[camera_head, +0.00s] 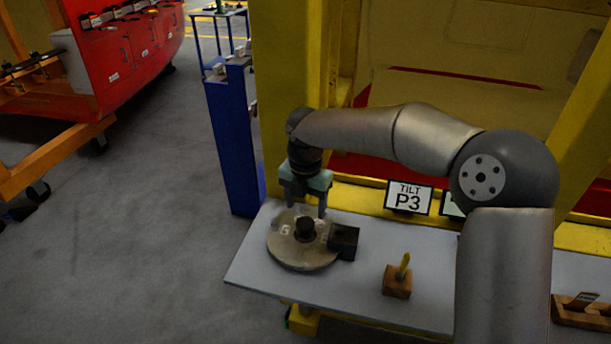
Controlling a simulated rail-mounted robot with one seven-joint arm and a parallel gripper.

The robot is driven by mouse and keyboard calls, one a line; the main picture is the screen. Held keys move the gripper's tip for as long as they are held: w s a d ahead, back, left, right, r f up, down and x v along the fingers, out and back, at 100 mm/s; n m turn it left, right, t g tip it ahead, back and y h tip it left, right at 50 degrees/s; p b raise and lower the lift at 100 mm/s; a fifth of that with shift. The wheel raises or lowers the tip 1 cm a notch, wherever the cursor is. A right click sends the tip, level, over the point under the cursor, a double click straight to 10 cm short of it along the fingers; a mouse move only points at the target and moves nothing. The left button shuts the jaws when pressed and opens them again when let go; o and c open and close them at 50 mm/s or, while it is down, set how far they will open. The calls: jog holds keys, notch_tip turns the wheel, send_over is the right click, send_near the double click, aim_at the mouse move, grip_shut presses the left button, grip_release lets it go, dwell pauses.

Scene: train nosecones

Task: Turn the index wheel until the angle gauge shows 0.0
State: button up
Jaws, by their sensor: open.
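The index wheel (293,254) is a round grey-beige disc with a dark central knob (305,228). It lies on the left part of the grey table (262,284). A black block (343,240) sits at its right edge. My gripper (305,207) points down over the back of the wheel, with its teal body and fingers spread apart. I cannot tell whether the fingers touch the wheel. A sign reading "TILT P3" (408,197) stands behind the table. A second small display (452,206) is mostly hidden behind my arm, so no angle reading is legible.
A wooden block with a yellow upright piece (397,281) stands on the table right of the wheel. A wooden holder (583,311) is at the far right. A blue post (233,140) and yellow frame (293,90) rise behind. The grey floor at left is open.

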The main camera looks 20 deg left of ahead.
aim_at(306, 222)
notch_tip(306, 222, up, 10)
jog(key=shift+r+b, duration=0.2)
jog(key=shift+b, duration=0.15)
jog(key=s+d+f+m+h, duration=0.1)
jog(key=s+d+m, duration=0.4)
jog(key=d+m, duration=0.6)
jog(key=s+d+f+m+h, duration=0.15)
jog(key=s+d+m, duration=0.25)
jog(key=d+m, duration=0.7)
jog(key=s+d+f+m+y, duration=0.1)
jog(key=s+d+f+m, duration=0.2)
jog(key=s+d+m, duration=0.3)
jog(key=s+d+f+m+y, duration=0.1)
jog(key=s+d+f+m, duration=0.2)
jog(key=s+d+m, duration=0.4)
jog(key=shift+t, duration=0.4)
jog(key=shift+s+d+f+y, duration=0.1)
jog(key=shift+y, duration=0.15)
